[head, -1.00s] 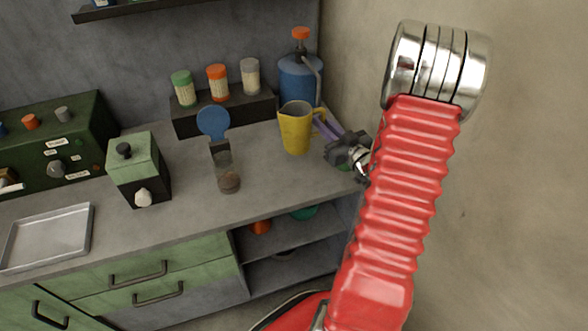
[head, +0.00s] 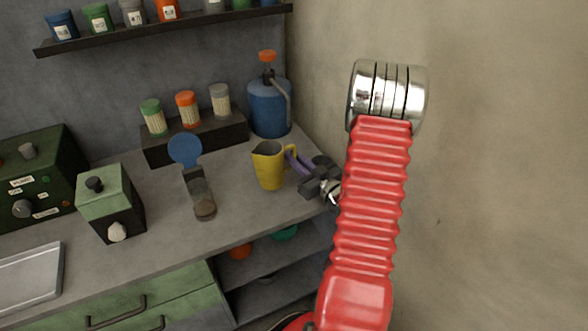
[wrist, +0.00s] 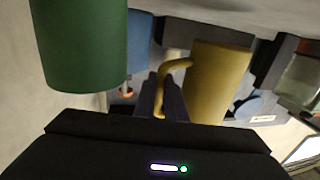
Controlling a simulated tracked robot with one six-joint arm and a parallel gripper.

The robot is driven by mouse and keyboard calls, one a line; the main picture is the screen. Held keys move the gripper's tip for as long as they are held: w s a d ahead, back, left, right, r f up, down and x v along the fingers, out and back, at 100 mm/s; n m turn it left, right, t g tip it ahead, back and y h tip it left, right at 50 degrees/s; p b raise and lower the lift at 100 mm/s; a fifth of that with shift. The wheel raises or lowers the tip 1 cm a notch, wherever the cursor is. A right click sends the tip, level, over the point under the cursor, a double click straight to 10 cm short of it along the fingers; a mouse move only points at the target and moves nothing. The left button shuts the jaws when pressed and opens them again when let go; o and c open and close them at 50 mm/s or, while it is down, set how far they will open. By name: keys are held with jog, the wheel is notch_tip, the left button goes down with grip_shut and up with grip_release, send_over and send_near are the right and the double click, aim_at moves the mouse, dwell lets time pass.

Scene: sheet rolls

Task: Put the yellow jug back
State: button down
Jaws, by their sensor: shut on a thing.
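The yellow jug (head: 269,167) is upright at the right end of the grey counter, in front of the blue pump bottle. I cannot tell whether its base touches the counter. My gripper (head: 294,161) comes from the right, with its purple fingers shut on the jug's handle. In the wrist view the jug (wrist: 218,80) is right of the fingers, and its curved handle runs between the tips of my gripper (wrist: 160,88).
The blue pump bottle (head: 269,107) and a rack (head: 196,137) with several shakers stand behind the jug. A device with a blue disc (head: 185,149) is to its left. A green cylinder (wrist: 80,45) is close in the wrist view. A wall (head: 500,170) bounds the right.

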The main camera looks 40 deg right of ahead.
jog(key=shift+f, duration=0.1)
jog(key=shift+f, duration=1.95)
jog(key=c, duration=1.8)
grip_release()
jog(key=shift+f, duration=0.1)
jog(key=s, duration=0.8)
jog(key=s+a, duration=0.1)
jog(key=s, duration=0.3)
jog(key=shift+s+a, duration=0.1)
